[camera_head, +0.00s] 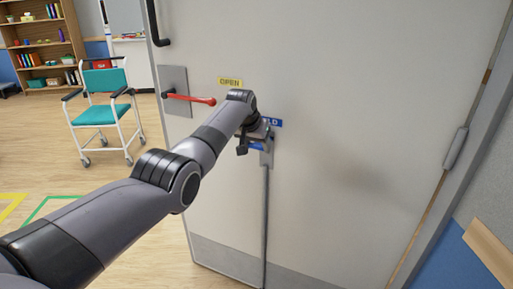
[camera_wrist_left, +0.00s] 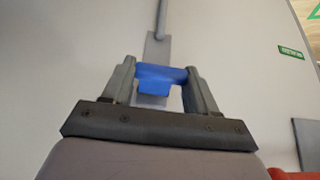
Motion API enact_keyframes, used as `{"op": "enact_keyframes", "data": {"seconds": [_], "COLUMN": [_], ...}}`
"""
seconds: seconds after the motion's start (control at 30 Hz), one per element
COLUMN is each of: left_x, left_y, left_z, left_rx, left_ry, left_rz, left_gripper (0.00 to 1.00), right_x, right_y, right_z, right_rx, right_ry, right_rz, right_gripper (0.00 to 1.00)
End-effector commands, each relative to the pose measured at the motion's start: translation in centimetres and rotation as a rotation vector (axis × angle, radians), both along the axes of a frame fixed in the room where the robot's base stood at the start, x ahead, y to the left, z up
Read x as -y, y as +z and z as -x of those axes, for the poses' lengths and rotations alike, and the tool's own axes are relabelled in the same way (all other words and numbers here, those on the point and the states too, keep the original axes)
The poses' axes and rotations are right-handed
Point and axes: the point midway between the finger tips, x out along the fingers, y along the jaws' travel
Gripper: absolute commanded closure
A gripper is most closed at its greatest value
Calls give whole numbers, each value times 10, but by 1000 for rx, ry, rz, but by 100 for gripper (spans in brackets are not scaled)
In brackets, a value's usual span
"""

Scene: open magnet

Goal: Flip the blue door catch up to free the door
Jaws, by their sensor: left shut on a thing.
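The blue door catch (camera_wrist_left: 156,78) sits on a grey plate on the door and shows between the two fingers of my left gripper (camera_wrist_left: 160,70) in the left wrist view. The fingers are shut on it from both sides. In the head view my left gripper (camera_head: 257,142) is at the door face, and only a small blue part of the catch (camera_head: 257,147) shows beside it. My arm hides the rest. The pale grey door (camera_head: 340,110) fills the right of the head view. My right gripper is not in view.
A red lever handle (camera_head: 195,99) and a yellow OPEN sign (camera_head: 230,82) are left of my gripper. A blue sign (camera_head: 271,122), partly hidden, is just above it. A grey rod (camera_head: 265,220) runs down the door. A teal wheeled chair (camera_head: 104,105) stands beyond, left.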

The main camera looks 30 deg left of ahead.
Motion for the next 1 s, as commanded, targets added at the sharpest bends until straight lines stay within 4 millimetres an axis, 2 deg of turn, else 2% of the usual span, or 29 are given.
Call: {"op": "enact_keyframes", "data": {"seconds": [0.03,0.3,0.9,0.93,0.97,1.0], "left_x": [1,1,1,1,1,1], "left_y": [-1,3,6,6,6,6], "left_z": [0,2,3,3,3,3], "left_rx": [-9,-50,-63,-63,-62,-62], "left_ry": [-1,-4,-7,-6,-6,-5], "left_rz": [1,2,3,2,2,2], "left_gripper": [97,97,97,32,23,21], "right_x": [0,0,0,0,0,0], "right_y": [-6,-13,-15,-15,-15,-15], "right_z": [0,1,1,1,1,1], "right_rx": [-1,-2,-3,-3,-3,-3], "right_ry": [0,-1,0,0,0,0], "right_rz": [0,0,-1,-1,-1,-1], "right_gripper": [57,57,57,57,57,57]}}
